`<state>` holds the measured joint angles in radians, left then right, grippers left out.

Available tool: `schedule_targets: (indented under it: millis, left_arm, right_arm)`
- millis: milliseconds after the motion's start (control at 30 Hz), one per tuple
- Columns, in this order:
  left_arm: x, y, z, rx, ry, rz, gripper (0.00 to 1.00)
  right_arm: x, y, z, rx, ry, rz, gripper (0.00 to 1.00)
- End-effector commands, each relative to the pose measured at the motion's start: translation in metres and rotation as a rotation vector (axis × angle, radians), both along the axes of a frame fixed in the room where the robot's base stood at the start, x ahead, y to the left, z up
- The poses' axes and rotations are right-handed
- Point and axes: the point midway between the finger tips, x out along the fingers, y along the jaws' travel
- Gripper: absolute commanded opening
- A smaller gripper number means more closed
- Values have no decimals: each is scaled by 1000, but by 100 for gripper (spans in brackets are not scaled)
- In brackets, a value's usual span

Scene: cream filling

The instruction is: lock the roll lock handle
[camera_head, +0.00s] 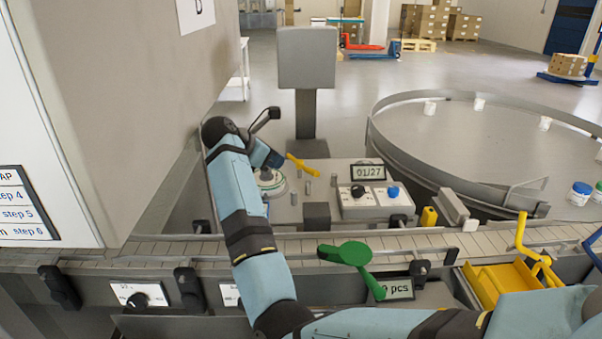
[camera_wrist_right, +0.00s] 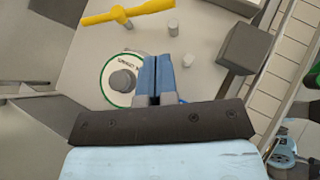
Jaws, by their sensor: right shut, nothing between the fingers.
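A yellow lever handle (camera_head: 302,166) stands out over the grey machine top in the head view. In the wrist view it is a yellow bar (camera_wrist_right: 128,13) across the top, beyond my fingertips. A round dial with a green ring and grey knob (camera_head: 271,182) lies on the machine top; it also shows in the wrist view (camera_wrist_right: 122,82), left of the fingers. Contact with the lever cannot be told. My left gripper is out of view.
A control box (camera_head: 370,201) with black and blue knobs and a 01/27 display stands to the right. Grey posts and a dark block (camera_head: 316,215) rise nearby. A green lever (camera_head: 346,254) stands at the conveyor (camera_head: 480,238). A large wall panel (camera_head: 120,100) bounds the left.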

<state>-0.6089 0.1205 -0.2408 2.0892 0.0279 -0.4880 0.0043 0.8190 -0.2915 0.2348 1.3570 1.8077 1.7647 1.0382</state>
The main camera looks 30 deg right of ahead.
Motion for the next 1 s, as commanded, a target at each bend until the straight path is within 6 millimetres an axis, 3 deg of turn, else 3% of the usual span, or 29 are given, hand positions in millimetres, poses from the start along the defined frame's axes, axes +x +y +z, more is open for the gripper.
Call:
schedule_targets:
  millis: [267,700,1000]
  left_arm:
    - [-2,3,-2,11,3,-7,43]
    - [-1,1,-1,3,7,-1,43]
    - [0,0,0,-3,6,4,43]
  right_arm:
    - [0,-7,-5,-5,2,-1,0]
    - [0,-65,-50,-7,3,1,0]
    - [0,-79,-62,-5,1,1,0]
